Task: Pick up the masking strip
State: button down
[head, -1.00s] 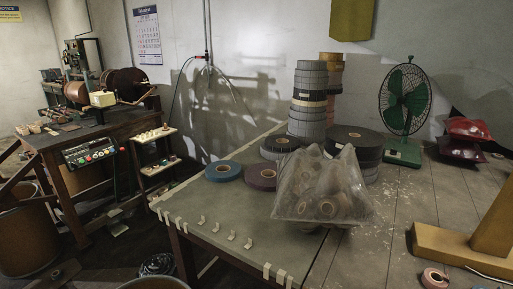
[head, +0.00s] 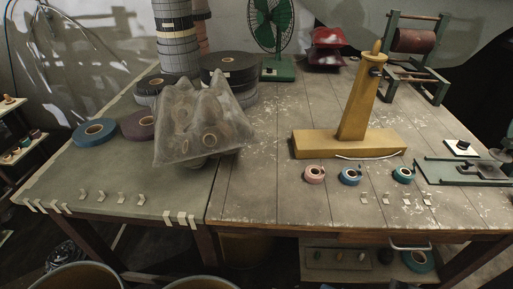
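Several small pale bent strips (head: 121,198) lie in a row near the front edge of the left table. Longer pale strips (head: 181,218) hang folded over that edge, at its right end and at its left corner (head: 54,207). More small pale pieces (head: 406,202) lie near the front edge of the right table, in front of the small tape rolls. I cannot tell which of these is the masking strip. My gripper is not in view.
A clear bag of rolls (head: 205,125) straddles the table seam. Blue (head: 94,132) and purple rolls lie left of it. A yellow stand (head: 345,143), pink (head: 314,174) and teal tape rolls and a green-framed reel (head: 417,57) occupy the right. The left table's front-middle is mostly clear.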

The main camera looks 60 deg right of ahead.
aim_at(363, 198)
jog(key=k+z, duration=0.1)
jog(key=z, duration=0.25)
jog(key=k+l+z, duration=0.1)
jog(key=z, duration=0.25)
jog(key=k+l+z, duration=0.1)
jog(key=z, duration=0.3)
jog(key=k+j+z, duration=0.2)
jog(key=k+j, duration=0.2)
jog(key=k+j+z, duration=0.2)
jog(key=k, duration=0.3)
jog(key=i+j, duration=0.1)
jog(key=i, duration=0.35)
